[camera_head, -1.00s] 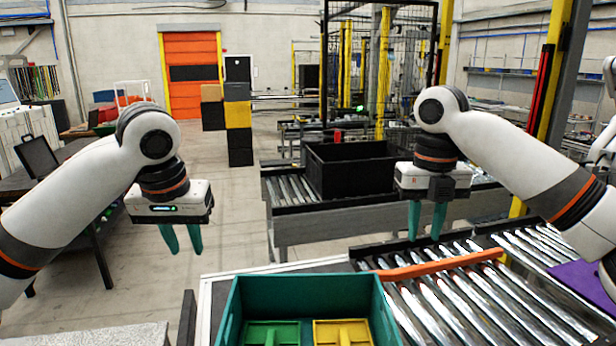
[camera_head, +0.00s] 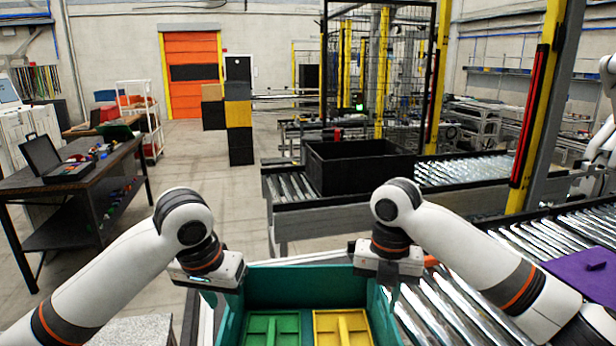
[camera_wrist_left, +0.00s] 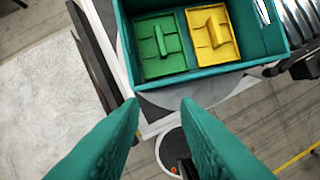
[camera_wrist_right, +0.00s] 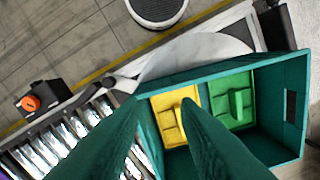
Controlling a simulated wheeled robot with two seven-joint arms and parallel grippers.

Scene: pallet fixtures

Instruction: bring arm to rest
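My left gripper (camera_wrist_left: 162,100) is open and empty, its two teal fingers apart in the left wrist view. In the head view its hand is by the left side of a teal bin (camera_head: 300,285). My right gripper (camera_wrist_right: 161,100) is also open and empty. In the head view its hand is over the bin's right rear corner. The fingers are hard to make out in the head view. A green part (camera_head: 272,328) and a yellow part (camera_head: 342,328) lie side by side in the bin; both show in the two wrist views.
A roller conveyor (camera_head: 450,305) runs right of the bin, with a purple sheet (camera_head: 585,270) on it. A black crate (camera_head: 355,170) stands on a conveyor behind. A dark workbench (camera_head: 75,180) with an open case is at left. The floor between is clear.

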